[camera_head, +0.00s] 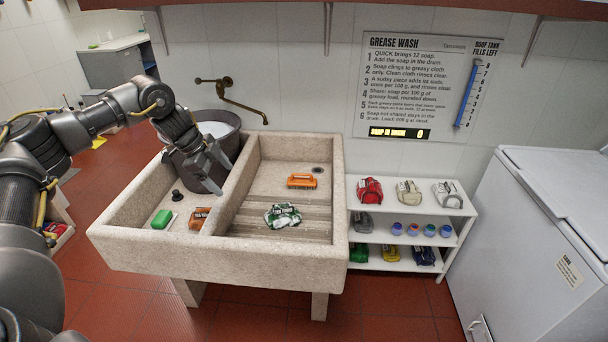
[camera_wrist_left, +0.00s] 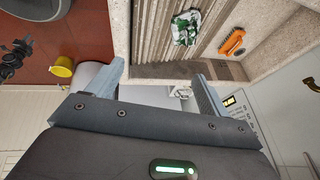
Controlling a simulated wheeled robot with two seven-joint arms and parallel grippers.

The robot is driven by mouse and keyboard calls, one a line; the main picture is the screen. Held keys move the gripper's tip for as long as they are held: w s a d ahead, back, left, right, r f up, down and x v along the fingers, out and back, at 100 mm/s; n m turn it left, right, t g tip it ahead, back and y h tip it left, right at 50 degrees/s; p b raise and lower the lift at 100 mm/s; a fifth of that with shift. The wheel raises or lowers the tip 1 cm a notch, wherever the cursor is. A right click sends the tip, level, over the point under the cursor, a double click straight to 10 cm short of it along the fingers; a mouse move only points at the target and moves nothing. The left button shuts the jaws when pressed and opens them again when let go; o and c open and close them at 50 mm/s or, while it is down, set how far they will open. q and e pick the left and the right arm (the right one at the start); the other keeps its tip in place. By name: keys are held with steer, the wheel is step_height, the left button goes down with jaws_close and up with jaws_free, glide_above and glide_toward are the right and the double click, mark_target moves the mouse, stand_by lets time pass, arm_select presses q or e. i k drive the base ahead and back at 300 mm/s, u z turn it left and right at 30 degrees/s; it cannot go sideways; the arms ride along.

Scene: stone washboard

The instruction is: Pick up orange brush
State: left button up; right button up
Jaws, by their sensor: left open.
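The orange brush (camera_head: 302,181) lies on the right side of the stone washboard sink (camera_head: 340,215), near its back wall, above the ribbed part. It also shows in the left wrist view, as an orange bar with dark bristles (camera_wrist_left: 232,41), at the upper right. My left gripper (camera_head: 215,187) is over the sink's left part, near the divider, to the left of the brush and apart from it. In the left wrist view its two fingers (camera_wrist_left: 160,80) stand wide apart with nothing held between them. My right gripper is in neither view.
A green and white cloth bundle (camera_head: 282,216) lies on the ribs in front of the brush. A green soap block (camera_head: 162,219) and an orange-brown box (camera_head: 199,218) sit in the left basin. A dark drum (camera_head: 190,165) and brass tap (camera_head: 232,95) stand behind. White shelves (camera_head: 400,268) are right.

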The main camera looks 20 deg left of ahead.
mark_target(299, 181)
steer(key=z, duration=0.05)
steer(key=i, duration=1.4)
